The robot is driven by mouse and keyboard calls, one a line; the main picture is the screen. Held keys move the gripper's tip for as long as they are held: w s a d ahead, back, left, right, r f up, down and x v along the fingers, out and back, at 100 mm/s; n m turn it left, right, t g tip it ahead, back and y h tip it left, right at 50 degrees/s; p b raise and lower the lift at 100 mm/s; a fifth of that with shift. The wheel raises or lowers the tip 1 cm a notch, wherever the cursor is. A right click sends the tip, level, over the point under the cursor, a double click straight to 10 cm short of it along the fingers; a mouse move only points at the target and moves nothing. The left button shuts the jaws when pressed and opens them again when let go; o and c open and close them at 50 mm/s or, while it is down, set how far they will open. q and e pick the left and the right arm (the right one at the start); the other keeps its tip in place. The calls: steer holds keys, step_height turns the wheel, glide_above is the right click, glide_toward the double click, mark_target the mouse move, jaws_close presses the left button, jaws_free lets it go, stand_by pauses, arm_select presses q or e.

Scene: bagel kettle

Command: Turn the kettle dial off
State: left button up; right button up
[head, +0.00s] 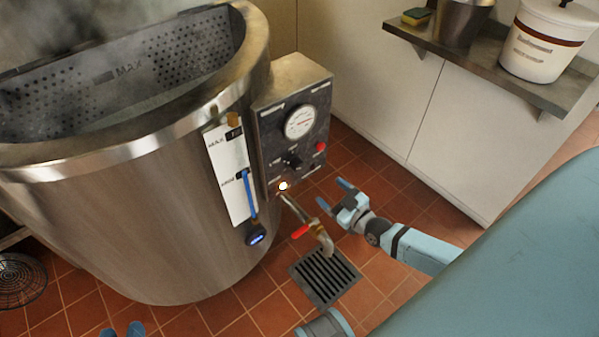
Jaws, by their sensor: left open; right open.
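The large steel kettle (130,210) stands at the left, with steam over its perforated inner basket. A dark control box (262,135) is fixed to its right side. The box carries a small black dial (292,159) below a round white gauge (299,122); I cannot read the dial's setting. A lit white lamp (283,186) sits below the dial. My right gripper (334,195) is open and empty, to the right of and below the dial, apart from the box.
A red button (320,146) sits beside the dial. A drain tap with a red handle (300,231) juts out below the box, over a floor grate (325,277). A shelf (480,63) at upper right holds a white bucket (540,50), a pot (459,20) and a sponge (416,16).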

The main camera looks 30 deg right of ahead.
mark_target(301, 168)
steer(key=w+b, duration=0.1)
steer(key=w, duration=0.3)
steer(key=w+a+b, duration=0.1)
steer(key=w, duration=0.3)
steer(key=w+b, duration=0.1)
steer(key=w, duration=0.3)
steer(key=shift+a, duration=0.35)
arm_select(q)
step_height(301, 168, up, 6)
steer(key=w+d+t+h, duration=0.1)
steer(key=d+t+h, duration=0.1)
steer(key=shift+d+t, duration=0.3)
steer(key=shift+t, duration=0.1)
arm_select(e)
steer(key=shift+w+a, duration=0.1)
steer(key=shift+w, duration=0.5)
arm_select(q)
steer(key=shift+r, duration=0.1)
steer(key=shift+w, duration=0.1)
arm_select(e)
steer(key=c, duration=0.9)
